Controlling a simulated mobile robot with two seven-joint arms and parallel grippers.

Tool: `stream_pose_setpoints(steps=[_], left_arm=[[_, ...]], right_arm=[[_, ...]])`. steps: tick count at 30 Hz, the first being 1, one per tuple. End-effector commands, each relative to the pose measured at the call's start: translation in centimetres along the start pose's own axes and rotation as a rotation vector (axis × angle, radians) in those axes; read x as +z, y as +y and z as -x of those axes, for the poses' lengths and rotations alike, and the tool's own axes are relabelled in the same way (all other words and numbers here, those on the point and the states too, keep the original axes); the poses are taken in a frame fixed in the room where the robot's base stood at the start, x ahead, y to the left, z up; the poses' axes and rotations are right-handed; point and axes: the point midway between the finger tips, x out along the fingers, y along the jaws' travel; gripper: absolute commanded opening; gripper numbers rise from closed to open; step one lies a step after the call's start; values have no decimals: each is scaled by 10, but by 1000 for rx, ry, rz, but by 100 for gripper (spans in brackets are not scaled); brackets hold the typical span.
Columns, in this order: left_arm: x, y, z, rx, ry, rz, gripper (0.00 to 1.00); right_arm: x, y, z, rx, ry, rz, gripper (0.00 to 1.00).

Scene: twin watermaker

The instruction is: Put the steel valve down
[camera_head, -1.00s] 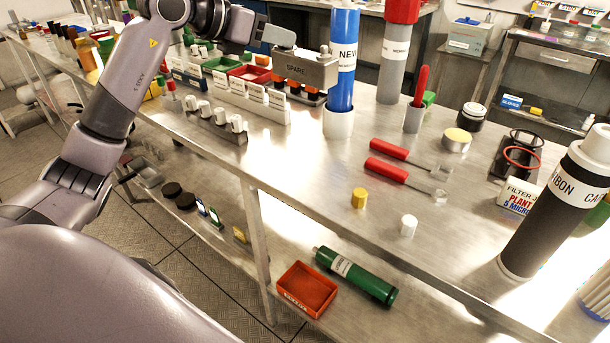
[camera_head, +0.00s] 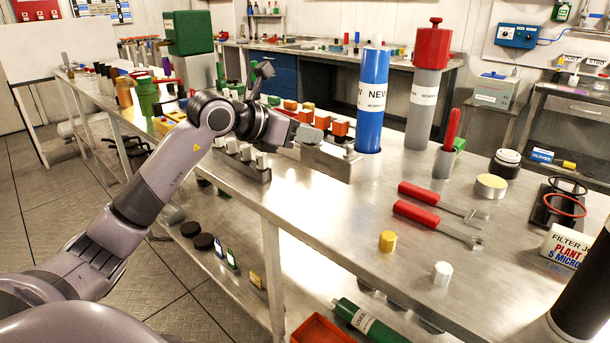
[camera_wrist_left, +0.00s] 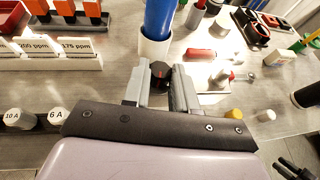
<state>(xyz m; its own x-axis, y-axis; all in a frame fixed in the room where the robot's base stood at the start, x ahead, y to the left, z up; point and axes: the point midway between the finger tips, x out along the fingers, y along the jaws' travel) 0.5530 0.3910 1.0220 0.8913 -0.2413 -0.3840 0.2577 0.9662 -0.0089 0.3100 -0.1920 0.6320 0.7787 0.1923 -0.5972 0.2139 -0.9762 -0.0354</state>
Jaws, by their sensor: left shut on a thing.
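My left gripper (camera_head: 312,137) is over the steel bench, at the left of the blue cylinder. In the left wrist view its fingers (camera_wrist_left: 160,80) close on a small dark piece with a red mark (camera_wrist_left: 160,72). I take this to be the steel valve; its steel body is hidden between the fingers.
The blue cylinder (camera_head: 372,95) stands close beside my left gripper. Orange blocks (camera_head: 340,127) and white-capped pieces (camera_head: 245,152) are near it. Two red-handled tools (camera_head: 418,193), a yellow cap (camera_head: 387,241) and a white cap (camera_head: 441,273) lie nearer. Bare bench (camera_head: 330,205) lies between.

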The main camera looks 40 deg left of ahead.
Motion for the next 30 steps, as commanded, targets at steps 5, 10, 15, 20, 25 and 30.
stream_pose_setpoints(steps=[5,10,15,20,25,30], left_arm=[[-29,0,-12,-1,-7,2,0],[-39,1,-16,0,-10,1,0],[-51,0,-21,0,-9,2,0],[-72,0,-30,-1,-8,2,0],[-75,1,-31,1,-11,-1,0],[-76,1,-32,1,-10,-1,0]], right_arm=[[2,-1,-3,-3,0,-3,43],[3,-1,-3,-4,-1,-4,43],[4,-2,-4,-5,-2,-5,43],[6,-2,-5,-5,-3,-5,43],[5,-2,-5,-6,-4,-6,43],[6,-2,-6,-6,-3,-6,43]])
